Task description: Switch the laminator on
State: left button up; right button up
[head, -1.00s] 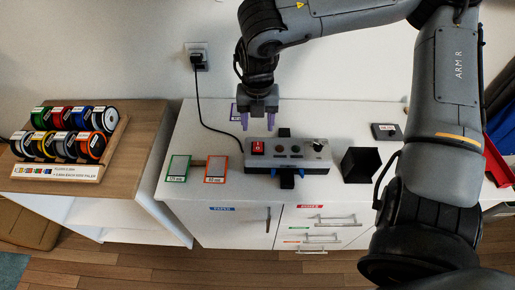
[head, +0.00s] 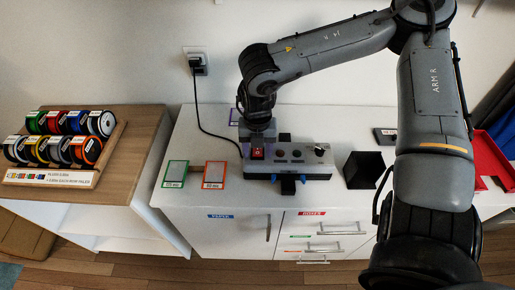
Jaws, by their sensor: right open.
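The laminator (head: 308,169) is a grey box on the white cabinet top, with a red rocker switch (head: 257,153) at its left end and several knobs or buttons to the right. Its black cord runs to a wall socket that holds the plug. My right gripper (head: 258,146) points down directly at the red switch, with its purple-grey fingers apart on either side of it. Whether the fingers touch the switch or the housing cannot be told. My left gripper is not in view.
A green-framed card (head: 175,173) and an orange-framed card (head: 214,175) lie left of the laminator. A black open box (head: 364,170) stands to its right. A spool rack (head: 60,178) sits on the wooden unit at left. A red tray (head: 490,155) is at far right.

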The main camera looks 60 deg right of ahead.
jog(key=c, duration=1.1)
jog(key=shift+o, duration=0.2)
jog(key=shift+d+r+y+p, duration=0.2)
jog(key=shift+r+y+p, duration=0.1)
jog(key=shift+p, duration=0.3)
jog(key=shift+w+d+g+y+p, duration=0.1)
jog(key=shift+g+y+p, duration=0.4)
jog(key=shift+y, duration=0.1)
jog(key=shift+d+f+y, duration=0.1)
jog(key=shift+y, duration=0.2)
jog(key=shift+w+d+g+y, duration=0.15)
jog(key=shift+g+y, duration=0.25)
jog(key=shift+y, duration=0.3)
jog(key=o, duration=1.1)
jog(key=shift+c, duration=0.2)
